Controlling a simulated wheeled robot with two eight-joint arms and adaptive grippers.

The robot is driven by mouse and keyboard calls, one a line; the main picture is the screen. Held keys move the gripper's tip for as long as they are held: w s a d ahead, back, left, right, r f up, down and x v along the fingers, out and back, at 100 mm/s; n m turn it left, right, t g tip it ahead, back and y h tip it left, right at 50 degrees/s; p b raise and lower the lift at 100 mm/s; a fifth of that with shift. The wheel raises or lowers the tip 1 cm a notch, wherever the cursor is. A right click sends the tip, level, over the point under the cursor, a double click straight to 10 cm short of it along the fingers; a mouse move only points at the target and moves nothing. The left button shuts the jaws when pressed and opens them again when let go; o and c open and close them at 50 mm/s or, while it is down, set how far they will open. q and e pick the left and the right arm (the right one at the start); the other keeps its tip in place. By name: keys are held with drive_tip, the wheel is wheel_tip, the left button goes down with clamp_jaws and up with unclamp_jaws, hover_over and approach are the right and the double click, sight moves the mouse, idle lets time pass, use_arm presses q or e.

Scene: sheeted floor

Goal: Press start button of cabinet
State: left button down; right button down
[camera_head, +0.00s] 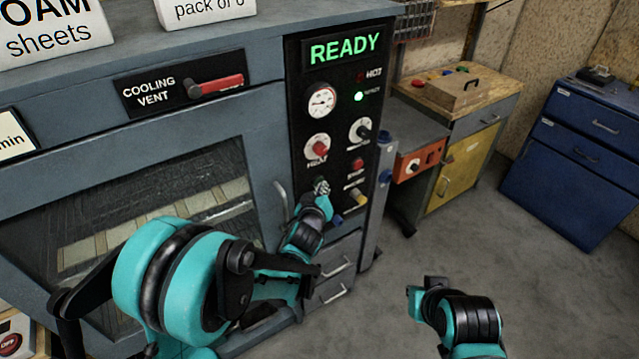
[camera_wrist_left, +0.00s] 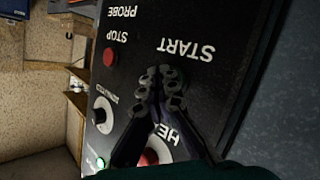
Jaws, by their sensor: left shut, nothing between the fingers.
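The grey-blue cabinet (camera_head: 268,130) has a black control panel (camera_head: 300,130) with a lit green READY display (camera_head: 345,48). My left gripper (camera_head: 321,187) is shut and empty, with its fingertips close to the lower part of the panel. In the left wrist view, the closed fingertips (camera_wrist_left: 166,82) are beside the START label (camera_wrist_left: 187,50), which appears upside down. The start button is not visible; the fingers may hide it. Whether the fingertips touch the panel cannot be told. A red STOP button (camera_wrist_left: 110,57) is beside them.
A red HEAT knob (camera_head: 319,148) is above the left gripper and a yellow knob (camera_head: 358,197) is to its right. A wooden workbench (camera_head: 455,88) and a blue drawer unit (camera_head: 575,140) stand at right. Grey floor (camera_head: 440,245) is open there.

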idle(0.5)
use_arm(q)
drive_tip(key=shift+s+d, duration=0.4)
drive_tip(key=shift+s, duration=0.15)
drive_tip(key=s+d, duration=0.1)
drive_tip(key=s, duration=0.1)
drive_tip(key=s+d, duration=0.2)
drive_tip(key=shift+b, duration=0.35)
idle(0.8)
